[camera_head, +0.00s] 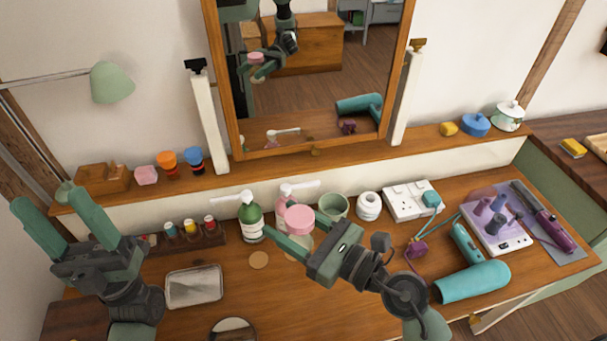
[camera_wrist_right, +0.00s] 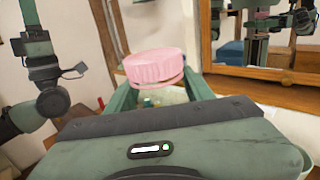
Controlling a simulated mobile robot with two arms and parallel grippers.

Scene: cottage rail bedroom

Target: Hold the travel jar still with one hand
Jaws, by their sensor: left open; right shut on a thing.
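The travel jar has a pink lid (camera_head: 299,219) and a pale, see-through body, mostly hidden by the gripper. My right gripper (camera_head: 290,238) is shut on the jar, with the lid standing above the fingers. In the right wrist view the ribbed pink lid (camera_wrist_right: 155,66) shows upright between the two green fingers. The jar appears to be held above the desk; its reflection shows in the mirror (camera_head: 320,85). My left gripper (camera_head: 46,200) is open and empty, over the left end of the desk, well apart from the jar.
A green pump bottle (camera_head: 250,222), a green cup (camera_head: 333,206) and a white round container (camera_head: 368,206) stand behind the jar. A metal tray (camera_head: 193,287) lies to the left. A teal hair dryer (camera_head: 472,281) lies to the right.

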